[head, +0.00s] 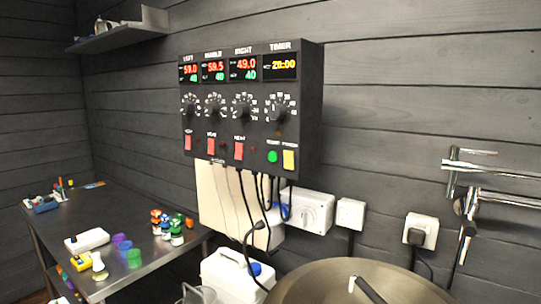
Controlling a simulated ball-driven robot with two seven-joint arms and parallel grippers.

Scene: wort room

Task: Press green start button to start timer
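The green start button (273,157) sits at the lower right of the black control box (312,110) on the wall, under the timer knob (280,108). The timer display (280,66) reads 20:00 in yellow-orange digits. A yellow button (289,160) is just right of the green one. Neither of my grippers shows in the head view, and nothing covers the green button.
Cables hang below the box, by a white wall unit (312,211) and sockets. A round metal lid (345,284) and a white canister (228,277) stand below. A metal table (60,225) with small bottles is at left. Metal pipes (470,205) are at right.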

